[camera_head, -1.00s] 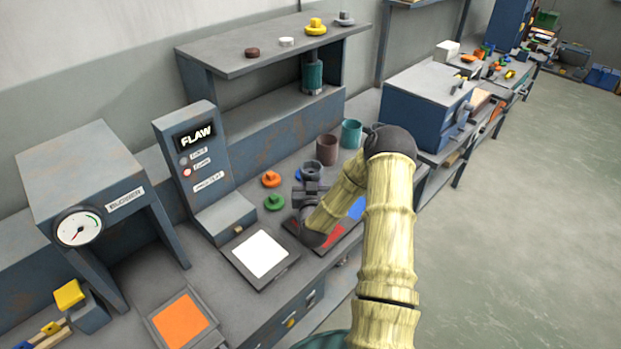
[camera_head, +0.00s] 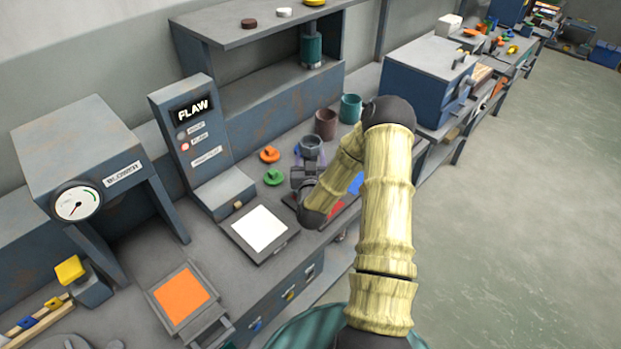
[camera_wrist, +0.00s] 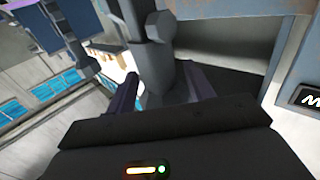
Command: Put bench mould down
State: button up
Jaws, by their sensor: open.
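A grey mould-like piece (camera_head: 311,147) stands upright on the bench, just beyond my gripper (camera_head: 308,166) in the head view. I take it to be the bench mould. In the wrist view a grey stepped piece (camera_wrist: 150,30) rises between the two purple-grey fingers of my gripper (camera_wrist: 162,76). The fingers are spread apart on either side of it. Contact with the fingers cannot be made out. The underside of the piece is hidden, and my arm covers part of the bench there.
A white pad (camera_head: 259,228) and an orange pad (camera_head: 181,295) lie on the bench. Orange (camera_head: 269,155) and green (camera_head: 273,177) knobbed pieces sit left of my gripper. Brown (camera_head: 325,124) and teal (camera_head: 350,108) cups stand behind. The FLAW panel (camera_head: 190,135) rises to the left.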

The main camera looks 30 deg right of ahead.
jog(key=b+v, duration=0.2)
jog(key=v, duration=0.7)
jog(key=shift+s+a+b, duration=0.15)
jog(key=shift+s+b, duration=0.1)
jog(key=shift+b, duration=0.15)
jog(key=a+n+g+y, duration=0.5)
jog(key=a+g+y, duration=0.15)
jog(key=a, duration=0.25)
jog(key=s+a+r+g, duration=0.2)
jog(key=s+r+g, duration=0.1)
jog(key=s, duration=0.5)
jog(key=s+a+r+g+y, duration=0.1)
jog(key=s+a+r+g, duration=0.1)
jog(key=s, duration=0.7)
jog(key=shift+r+g, duration=0.65)
jog(key=shift+g, duration=0.5)
